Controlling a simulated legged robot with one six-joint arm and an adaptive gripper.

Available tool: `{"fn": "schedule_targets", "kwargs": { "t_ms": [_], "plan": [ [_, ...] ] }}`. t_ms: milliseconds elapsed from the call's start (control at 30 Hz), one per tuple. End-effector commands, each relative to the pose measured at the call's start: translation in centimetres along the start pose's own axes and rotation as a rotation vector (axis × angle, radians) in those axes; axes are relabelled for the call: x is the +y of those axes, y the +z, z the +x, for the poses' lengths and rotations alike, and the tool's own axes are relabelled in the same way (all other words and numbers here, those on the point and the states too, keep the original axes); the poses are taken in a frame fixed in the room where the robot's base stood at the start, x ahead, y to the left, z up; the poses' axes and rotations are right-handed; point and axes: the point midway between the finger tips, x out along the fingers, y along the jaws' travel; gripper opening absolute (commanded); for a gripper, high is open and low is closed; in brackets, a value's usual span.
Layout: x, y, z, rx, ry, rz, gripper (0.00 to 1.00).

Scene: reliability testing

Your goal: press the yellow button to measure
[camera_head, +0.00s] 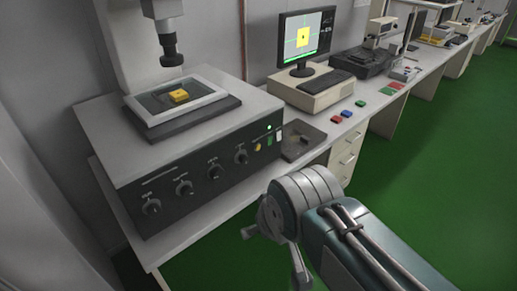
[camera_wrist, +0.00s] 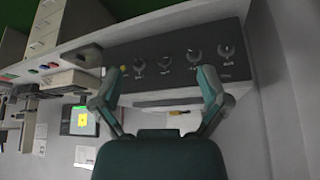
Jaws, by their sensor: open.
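The yellow button (camera_head: 258,147) is at the right end of the dark front panel (camera_head: 200,180) of the measuring machine, beside a green and a white button. My gripper (camera_head: 274,256) is open and empty, in front of the bench and below the panel's right part, apart from the button. In the wrist view its two fingers (camera_wrist: 158,82) are spread wide, with the panel's knobs (camera_wrist: 166,60) beyond them. A yellow block (camera_head: 179,96) lies on the machine's glass stage, under the lens.
A monitor (camera_head: 306,38) with a yellow square on screen stands on a beige computer to the right. A dark control pad (camera_head: 300,141) lies on the bench beside the panel. Red, blue and green small items lie further right. Green floor (camera_head: 420,160) is open in front.

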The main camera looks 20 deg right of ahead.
Motion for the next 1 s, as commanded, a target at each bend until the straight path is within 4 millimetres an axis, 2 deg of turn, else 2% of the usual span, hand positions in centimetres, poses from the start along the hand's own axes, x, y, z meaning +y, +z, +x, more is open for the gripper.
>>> {"fn": "schedule_targets", "kwargs": {
  "t_ms": [33, 67, 100, 167, 1000],
  "plan": [
    [0.0, 0.0, 0.0, 0.0, 0.0, 0.0, 0.55],
    [0.0, 0.0, 0.0, 0.0, 0.0, 0.0, 0.42],
    [0.0, 0.0, 0.0, 0.0, 0.0, 0.0, 0.24],
    [0.0, 0.0, 0.0, 0.0, 0.0, 0.0, 0.0],
    [0.0, 0.0, 0.0, 0.0, 0.0, 0.0, 0.0]
  ]
}}
